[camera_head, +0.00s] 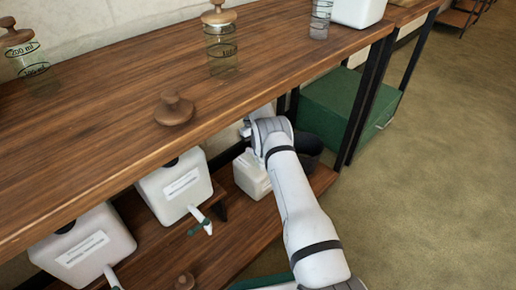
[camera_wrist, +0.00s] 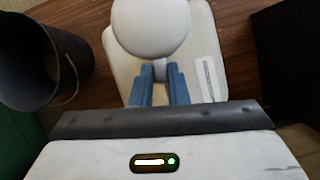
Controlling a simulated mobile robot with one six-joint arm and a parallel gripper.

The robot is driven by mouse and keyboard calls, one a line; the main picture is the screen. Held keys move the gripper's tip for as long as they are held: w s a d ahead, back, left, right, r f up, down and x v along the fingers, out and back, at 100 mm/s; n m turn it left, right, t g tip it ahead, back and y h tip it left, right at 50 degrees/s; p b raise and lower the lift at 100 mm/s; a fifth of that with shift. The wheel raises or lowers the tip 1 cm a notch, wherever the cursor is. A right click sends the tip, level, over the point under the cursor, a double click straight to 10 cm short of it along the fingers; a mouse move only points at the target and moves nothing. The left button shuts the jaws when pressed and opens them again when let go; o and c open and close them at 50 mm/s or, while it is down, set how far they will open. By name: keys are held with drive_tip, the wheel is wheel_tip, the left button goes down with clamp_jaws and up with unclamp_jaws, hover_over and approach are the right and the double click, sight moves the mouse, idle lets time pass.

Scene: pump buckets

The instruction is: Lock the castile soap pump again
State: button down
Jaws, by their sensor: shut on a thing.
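In the wrist view, the blue fingers of my gripper (camera_wrist: 160,85) are shut on the narrow neck of a white pump, just below its round white knob (camera_wrist: 150,25). The pump stands on a white bucket (camera_wrist: 195,60) with a pale label. In the head view, that bucket (camera_head: 252,178) is on the lower shelf, partly behind my arm. The label is too small to read, so I cannot tell whether this is the castile soap. The knob hides part of the neck, and whether the pump is locked does not show.
Two more white buckets (camera_head: 174,187) (camera_head: 82,245) with spouts stand to the left on the lower shelf (camera_head: 235,235). A dark pail (camera_wrist: 40,65) is close beside my gripper. The upper shelf (camera_head: 120,125) overhangs the buckets. A green box (camera_head: 345,105) stands at the right.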

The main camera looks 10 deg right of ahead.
drive_tip(key=m, duration=0.1)
drive_tip(key=d+m+y, duration=0.1)
drive_tip(key=m, duration=0.1)
drive_tip(key=d+m+y, duration=0.1)
drive_tip(key=m, duration=0.1)
drive_tip(key=shift+w+d, duration=0.1)
drive_tip(key=shift+w, duration=0.15)
drive_tip(key=m, duration=0.1)
drive_tip(key=d+m+y, duration=0.1)
drive_tip(key=m, duration=0.2)
drive_tip(key=shift+s+d+r+m+y+p, duration=0.2)
drive_tip(key=shift+d+m+y+p, duration=0.1)
drive_tip(key=shift+d+y, duration=0.1)
drive_tip(key=m+p, duration=0.1)
drive_tip(key=d+m+t+y, duration=0.1)
drive_tip(key=m, duration=0.1)
drive_tip(key=shift+s+p, duration=0.35)
drive_tip(key=shift+s, duration=0.05)
drive_tip(key=shift+s+d+m+t+y+p, duration=0.1)
drive_tip(key=shift+s+m+t+y+p, duration=0.1)
drive_tip(key=shift+m+p, duration=0.4)
drive_tip(key=shift+s+d+m+t+y+p, duration=0.1)
drive_tip(key=shift+s+m+t+p, duration=0.1)
drive_tip(key=shift+m, duration=0.7)
drive_tip(key=shift+f, duration=0.1)
drive_tip(key=c, duration=1.4)
unclamp_jaws()
drive_tip(key=shift+f, duration=0.1)
